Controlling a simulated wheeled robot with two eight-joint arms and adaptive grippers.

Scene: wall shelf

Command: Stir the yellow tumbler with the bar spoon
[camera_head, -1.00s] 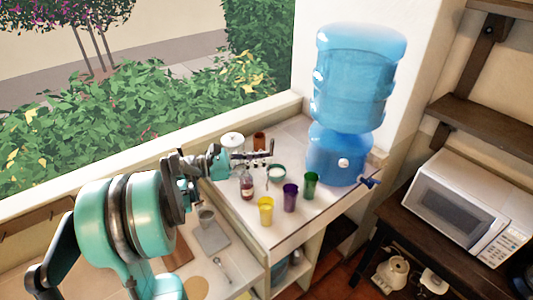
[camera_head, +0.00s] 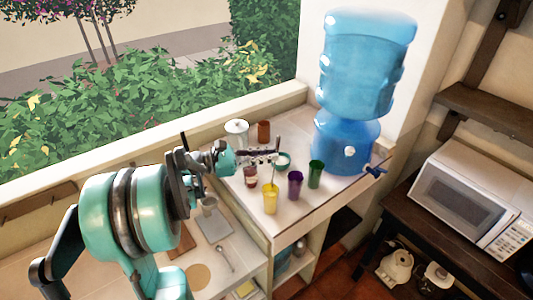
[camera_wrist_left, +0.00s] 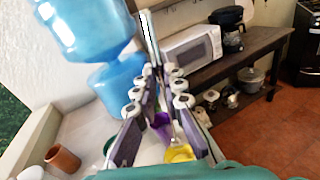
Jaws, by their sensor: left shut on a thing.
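The yellow tumbler (camera_head: 270,202) stands upright near the front edge of the white counter. It shows at the bottom of the left wrist view (camera_wrist_left: 180,154). My left gripper (camera_head: 272,156) is above the counter, behind and above the tumbler, shut on the bar spoon (camera_head: 274,172). The thin metal spoon also shows between the fingers in the left wrist view (camera_wrist_left: 150,38). It hangs roughly upright, with its lower end at the yellow tumbler's mouth. I cannot tell how deep it reaches inside. My right gripper is not in view.
A purple tumbler (camera_head: 295,186) and a green tumbler (camera_head: 315,174) stand to the right of the yellow one. A water dispenser (camera_head: 347,140) stands behind.

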